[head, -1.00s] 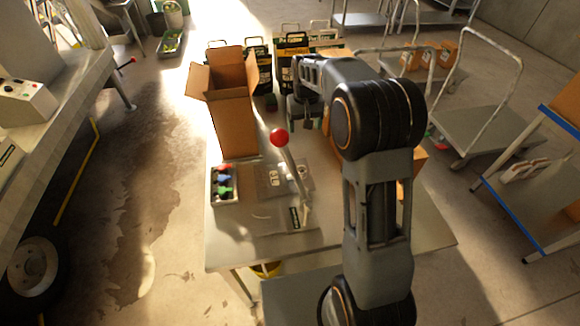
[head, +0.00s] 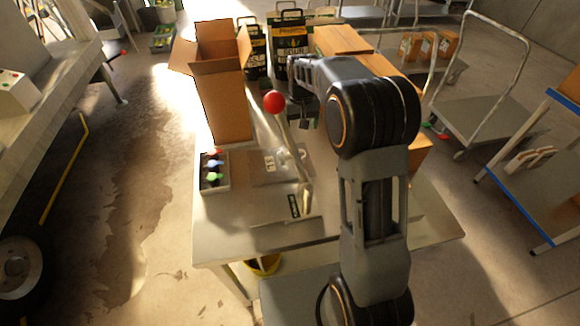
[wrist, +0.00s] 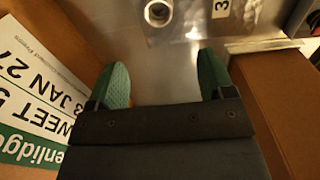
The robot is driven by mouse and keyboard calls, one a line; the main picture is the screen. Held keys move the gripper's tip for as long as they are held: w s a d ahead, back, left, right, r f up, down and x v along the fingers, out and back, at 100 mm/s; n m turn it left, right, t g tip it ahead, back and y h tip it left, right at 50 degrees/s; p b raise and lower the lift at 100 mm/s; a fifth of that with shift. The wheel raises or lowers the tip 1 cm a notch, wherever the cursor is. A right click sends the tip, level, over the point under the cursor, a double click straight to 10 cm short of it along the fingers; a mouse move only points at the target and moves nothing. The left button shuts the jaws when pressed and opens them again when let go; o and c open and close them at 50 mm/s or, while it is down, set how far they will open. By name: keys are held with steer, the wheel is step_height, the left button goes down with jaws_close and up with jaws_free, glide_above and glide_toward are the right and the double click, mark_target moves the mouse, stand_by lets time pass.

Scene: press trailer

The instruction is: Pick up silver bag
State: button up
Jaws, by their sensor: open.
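I cannot make out a silver bag for certain in either view. My gripper (wrist: 163,84) is open, with green fingertips apart and nothing between them. In the wrist view a shiny silver metal plate (wrist: 165,65) with a round fitting and a "3" label lies beyond the fingers. In the head view, a metal plate (head: 268,168) lies on the table (head: 260,235) beside a red-knobbed lever (head: 274,103). My gripper hangs over the table behind the lever there, partly hidden by my arm.
A tall open cardboard box (head: 222,105) stands at the table's left. A small tray (head: 205,186) holds coloured pieces. Closed cartons (head: 342,40) stand behind my arm. A printed label (wrist: 35,85) and brown cardboard (wrist: 285,110) flank the fingers. A trolley (head: 480,115) stands right.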

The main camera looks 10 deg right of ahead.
step_height(320, 180, down, 8)
steer(key=shift+f+p, duration=0.15)
steer(key=shift+p, duration=0.35)
steer(key=shift+f+p, duration=0.85)
steer(key=shift+f, duration=1.85)
steer(key=c, duration=1)
steer(key=shift+r, duration=0.1)
